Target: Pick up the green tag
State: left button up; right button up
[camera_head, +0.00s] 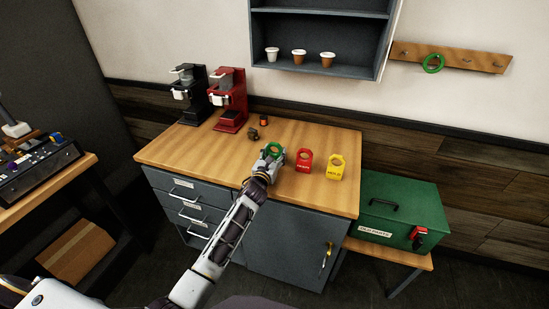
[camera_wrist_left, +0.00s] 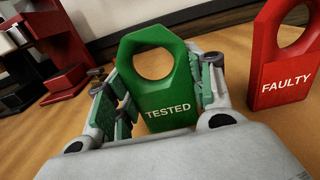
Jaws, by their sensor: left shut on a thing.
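The green tag (camera_wrist_left: 166,93), with a round hole at its top and the word TESTED on it, stands upright between the fingers of my left gripper (camera_wrist_left: 158,95) in the wrist view. The fingers close on its two sides. In the head view the green tag (camera_head: 276,149) shows at the tip of my left gripper (camera_head: 271,153), over the wooden counter (camera_head: 230,161). I cannot tell whether the tag's lower edge touches the counter. My right gripper is not in view.
A red FAULTY tag (camera_head: 304,160) and a yellow tag (camera_head: 335,167) stand to the right. Black (camera_head: 190,95) and red (camera_head: 230,100) brewers stand at the back left. A green box (camera_head: 403,207) is on the right. A green ring (camera_head: 433,64) hangs on the wall rack.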

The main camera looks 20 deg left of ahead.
aim_at(274, 144)
pick_arm(q)
jog(key=shift+r, duration=0.2)
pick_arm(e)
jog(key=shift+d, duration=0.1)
pick_arm(q)
jog(key=shift+r, duration=0.8)
notch_tip(274, 144, up, 7)
jog(key=shift+r+p, duration=0.1)
jog(key=shift+p, duration=0.55)
jog(key=shift+r, duration=0.4)
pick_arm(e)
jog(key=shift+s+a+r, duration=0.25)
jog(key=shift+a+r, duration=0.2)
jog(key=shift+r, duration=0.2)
